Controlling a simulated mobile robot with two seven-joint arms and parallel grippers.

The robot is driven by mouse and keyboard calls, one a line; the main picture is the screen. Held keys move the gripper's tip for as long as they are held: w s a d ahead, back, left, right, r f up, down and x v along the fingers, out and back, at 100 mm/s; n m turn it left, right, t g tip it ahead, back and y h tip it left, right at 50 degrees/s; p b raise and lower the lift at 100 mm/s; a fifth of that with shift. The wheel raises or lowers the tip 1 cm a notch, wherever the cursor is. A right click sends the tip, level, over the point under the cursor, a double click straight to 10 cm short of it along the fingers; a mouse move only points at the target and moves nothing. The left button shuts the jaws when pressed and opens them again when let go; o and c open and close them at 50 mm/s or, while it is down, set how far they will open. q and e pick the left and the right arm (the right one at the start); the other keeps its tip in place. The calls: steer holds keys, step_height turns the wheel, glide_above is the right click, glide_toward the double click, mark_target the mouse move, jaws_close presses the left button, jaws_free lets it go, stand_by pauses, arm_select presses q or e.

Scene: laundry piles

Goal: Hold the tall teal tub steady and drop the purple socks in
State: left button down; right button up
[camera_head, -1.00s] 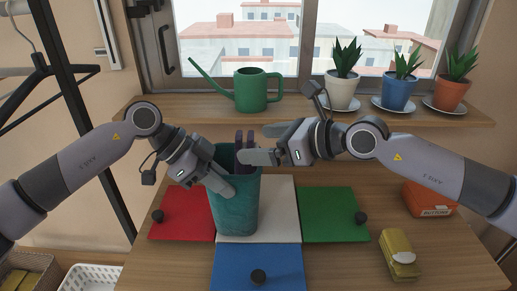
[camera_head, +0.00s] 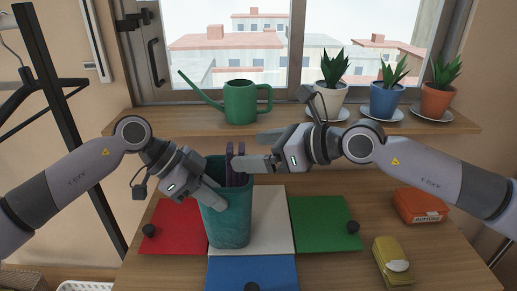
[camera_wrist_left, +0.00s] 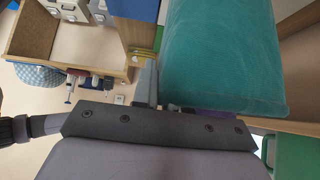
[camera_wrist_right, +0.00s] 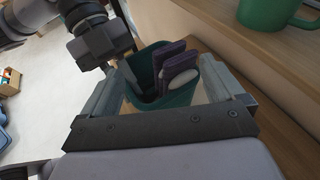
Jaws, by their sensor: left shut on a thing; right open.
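The tall teal tub (camera_head: 228,222) stands upright on the table's panels. My left gripper (camera_head: 213,203) is shut on the tub's near left side; the left wrist view shows the tub's wall (camera_wrist_left: 225,50) at its fingers. The purple socks (camera_head: 237,160) stand in the tub, their tops sticking out above the rim. In the right wrist view the socks (camera_wrist_right: 175,68) show dark purple with a pale patch, inside the tub's mouth. My right gripper (camera_head: 255,152) is open just above the rim; its fingers are apart with the socks seen between them, not gripped. The socks' lower ends are hidden.
Red (camera_head: 178,222), white (camera_head: 275,205), green (camera_head: 322,222) and blue (camera_head: 240,272) panels lie around the tub. An orange box (camera_head: 418,205) and a yellow item (camera_head: 392,258) lie at right. A shelf behind holds a green watering can (camera_head: 240,100) and potted plants.

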arm_select(q)
steer(key=c, duration=1.1)
jaws_free()
